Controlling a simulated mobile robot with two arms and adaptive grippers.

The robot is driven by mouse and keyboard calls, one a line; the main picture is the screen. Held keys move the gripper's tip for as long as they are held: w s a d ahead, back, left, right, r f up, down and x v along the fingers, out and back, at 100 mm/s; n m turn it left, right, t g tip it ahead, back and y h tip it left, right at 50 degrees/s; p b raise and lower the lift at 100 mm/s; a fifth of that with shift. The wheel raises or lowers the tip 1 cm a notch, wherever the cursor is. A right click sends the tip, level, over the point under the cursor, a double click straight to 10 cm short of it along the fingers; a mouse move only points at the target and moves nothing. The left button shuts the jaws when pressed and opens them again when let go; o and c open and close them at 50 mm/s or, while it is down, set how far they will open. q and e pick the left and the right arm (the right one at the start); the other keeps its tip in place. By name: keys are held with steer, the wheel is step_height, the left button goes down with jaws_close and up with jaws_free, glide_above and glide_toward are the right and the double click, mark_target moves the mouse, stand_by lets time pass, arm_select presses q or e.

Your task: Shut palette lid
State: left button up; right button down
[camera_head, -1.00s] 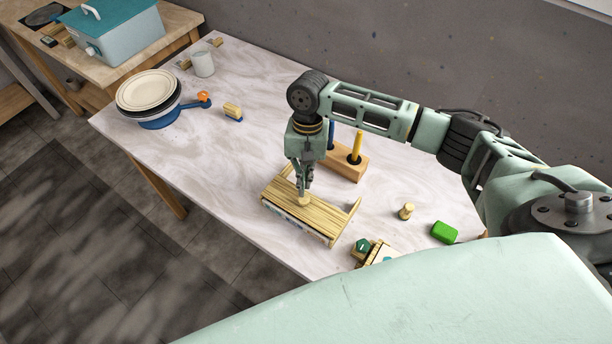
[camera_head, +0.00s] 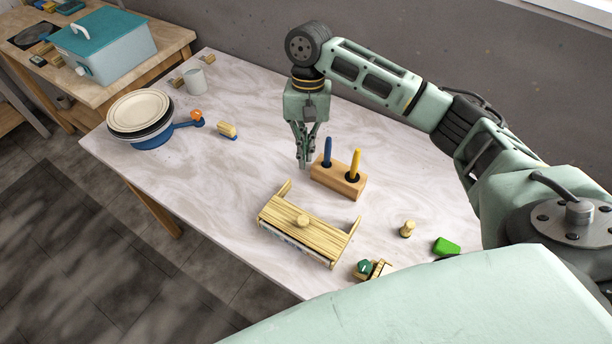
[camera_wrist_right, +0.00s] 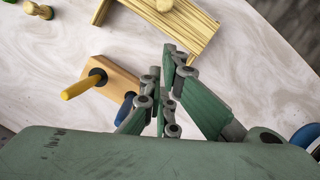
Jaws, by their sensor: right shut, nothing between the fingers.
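The palette (camera_head: 292,247) is a pale wooden box near the table's front edge. Its slatted lid (camera_head: 285,214) with a round knob (camera_head: 303,221) lies flat over the front part, and two side rails stick out behind the lid's back edge. I cannot tell whether the lid is fully shut. My right gripper (camera_head: 304,163) is shut and empty, pointing down behind the palette, apart from the knob. In the right wrist view the fingers (camera_wrist_right: 168,92) are together, and the lid's knob (camera_wrist_right: 164,5) shows at the top edge. My left gripper is not in view.
A wooden block (camera_head: 335,181) with a blue and a yellow stick stands just right of my right gripper. A wooden peg (camera_head: 407,229), a green block (camera_head: 446,246) and a brush (camera_head: 228,131) lie on the table. Plates (camera_head: 139,110) and a white cup (camera_head: 196,81) stand at the left.

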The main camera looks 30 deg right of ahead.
mark_target(303, 223)
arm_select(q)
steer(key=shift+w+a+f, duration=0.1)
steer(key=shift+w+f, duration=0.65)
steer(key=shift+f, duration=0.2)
arm_select(e)
steer(key=shift+g+y, duration=0.3)
steer(key=shift+s+r+x, duration=0.1)
steer(key=shift+s+x, duration=0.2)
steer(key=shift+x, duration=1.65)
steer(key=shift+s+r+x, duration=0.1)
steer(key=shift+s+x, duration=0.2)
steer(key=shift+x, duration=1.7)
steer(key=shift+s+r+x, duration=0.1)
steer(key=shift+s+x, duration=0.2)
steer(key=shift+x, duration=1.65)
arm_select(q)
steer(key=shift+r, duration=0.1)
arm_select(e)
steer(key=shift+a, duration=0.1)
